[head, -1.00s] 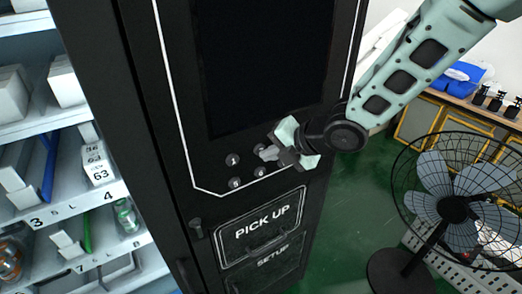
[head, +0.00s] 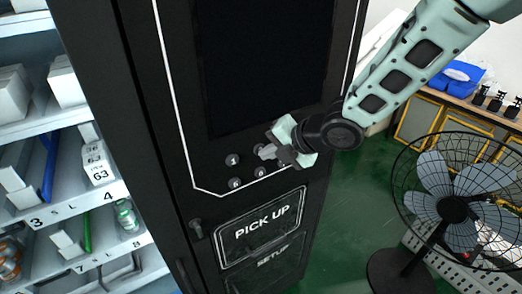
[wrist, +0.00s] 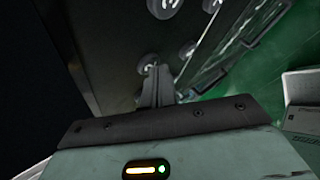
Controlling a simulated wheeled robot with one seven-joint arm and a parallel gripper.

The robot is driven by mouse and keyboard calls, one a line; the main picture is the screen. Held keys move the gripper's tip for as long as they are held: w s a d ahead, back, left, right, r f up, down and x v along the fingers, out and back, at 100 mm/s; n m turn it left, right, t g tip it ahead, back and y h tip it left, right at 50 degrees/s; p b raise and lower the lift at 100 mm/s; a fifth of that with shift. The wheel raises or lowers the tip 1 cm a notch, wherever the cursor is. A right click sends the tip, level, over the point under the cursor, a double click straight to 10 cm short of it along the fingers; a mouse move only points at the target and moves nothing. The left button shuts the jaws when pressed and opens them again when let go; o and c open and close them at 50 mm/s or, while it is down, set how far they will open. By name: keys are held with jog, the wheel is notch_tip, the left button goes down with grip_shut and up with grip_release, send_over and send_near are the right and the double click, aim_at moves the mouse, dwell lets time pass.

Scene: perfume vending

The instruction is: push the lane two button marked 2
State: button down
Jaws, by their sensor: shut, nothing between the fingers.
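The lane two button (head: 258,148) is a small round grey button in the upper row on the black machine front, mostly hidden behind my fingertips in the head view. In the wrist view the lane two button (wrist: 148,62) shows just past the fingertips, partly covered by them. My gripper (head: 264,153) is shut and empty, with its fingers pointing at this button from the right. In the wrist view the closed fingertips (wrist: 156,73) overlap the button's near edge. I cannot tell whether they touch it.
The button marked 1 (head: 232,160) is to the left, with two lower buttons (head: 235,183) (head: 260,172) close below. The PICK UP door (head: 262,232) is underneath and a dark screen (head: 265,65) above. A standing fan (head: 455,205) is on the right; shelves fill the left.

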jog(key=shift+s+d+b, duration=0.45)
jog(key=shift+s+b, duration=0.05)
jog(key=shift+s, duration=0.15)
jog(key=shift+s, duration=0.1)
jog(key=s+d+b, duration=0.1)
jog(key=s, duration=0.1)
jog(key=s+d+b, duration=0.1)
jog(key=s, duration=0.1)
jog(key=shift+d, duration=0.4)
dwell(0.6)
